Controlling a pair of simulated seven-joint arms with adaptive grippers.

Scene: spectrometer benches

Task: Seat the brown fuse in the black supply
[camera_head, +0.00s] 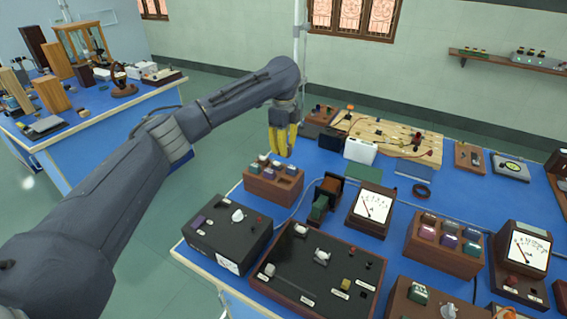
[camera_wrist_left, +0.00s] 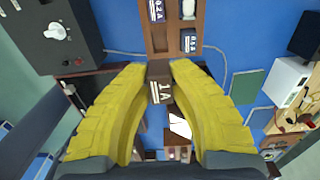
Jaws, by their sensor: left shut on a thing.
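My left gripper (camera_head: 283,142) is raised above the back left of the near bench, its yellow fingers pointing down. In the left wrist view, the gripper (camera_wrist_left: 160,72) is shut on a dark brown fuse (camera_wrist_left: 160,91) marked "1A". The fuse is hidden in the head view. The wooden fuse rack (camera_head: 272,185) stands just below the gripper with several fuses in it; it also shows in the wrist view (camera_wrist_left: 172,38). The black supply (camera_head: 235,243), with a white knob, is at the bench's front left. A small purple piece sits on its top. My right gripper is out of view.
A larger black panel (camera_head: 300,262) is right of the supply. A green coil, a meter (camera_head: 372,210) and another fuse rack (camera_head: 445,246) stand further right. A wooden circuit board (camera_head: 385,133) lies behind.

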